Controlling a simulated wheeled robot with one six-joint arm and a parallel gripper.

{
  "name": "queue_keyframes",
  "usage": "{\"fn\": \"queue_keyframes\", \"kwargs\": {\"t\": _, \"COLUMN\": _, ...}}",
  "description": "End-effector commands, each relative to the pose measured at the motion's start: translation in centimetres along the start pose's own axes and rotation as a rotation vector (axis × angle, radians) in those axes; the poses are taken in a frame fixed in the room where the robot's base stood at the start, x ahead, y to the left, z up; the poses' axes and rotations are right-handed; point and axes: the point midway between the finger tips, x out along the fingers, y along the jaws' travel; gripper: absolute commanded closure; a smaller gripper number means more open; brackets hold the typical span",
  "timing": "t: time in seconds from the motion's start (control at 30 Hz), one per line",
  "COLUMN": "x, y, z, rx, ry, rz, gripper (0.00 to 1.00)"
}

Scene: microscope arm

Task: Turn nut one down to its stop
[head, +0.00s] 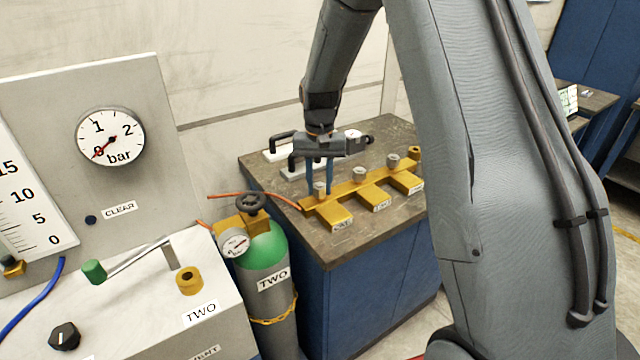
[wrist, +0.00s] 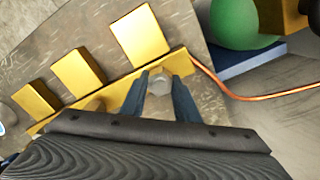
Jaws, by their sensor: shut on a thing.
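A yellow brass manifold (head: 333,214) lies on the dark worktop, with several labelled blocks; it also shows in the wrist view (wrist: 139,37). Nut one (head: 320,189) is a grey hex nut standing on the manifold's near left end, behind the block whose label seems to read ONE. In the wrist view nut one (wrist: 160,81) sits between the two blue fingers. My gripper (head: 326,184) points down and is shut on nut one; its fingers also show in the wrist view (wrist: 159,90). The fingers hide the nut's sides, and its seat on the manifold is not clear.
Two more grey nuts (head: 360,175) (head: 393,160) stand along the manifold to the right. A copper pipe (head: 250,194) runs left from its near end. A green cylinder (head: 263,248) with a gauge and handwheel stands in front of the worktop (head: 290,215). White fittings lie behind my gripper.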

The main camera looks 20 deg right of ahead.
Motion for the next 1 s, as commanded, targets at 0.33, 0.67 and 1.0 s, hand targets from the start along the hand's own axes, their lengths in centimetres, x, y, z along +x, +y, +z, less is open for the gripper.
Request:
{"fn": "queue_keyframes", "kwargs": {"t": 0.33, "x": -0.15, "y": -0.01, "z": -0.11, "rx": 0.322, "ry": 0.003, "rz": -0.001, "gripper": 0.94}}
{"fn": "queue_keyframes", "kwargs": {"t": 0.67, "x": -0.19, "y": -0.02, "z": -0.17, "rx": 0.627, "ry": 0.004, "rz": -0.002, "gripper": 0.94}}
{"fn": "queue_keyframes", "kwargs": {"t": 1.0, "x": -0.22, "y": -0.02, "z": -0.22, "rx": 0.86, "ry": 0.005, "rz": -0.004, "gripper": 0.94}}
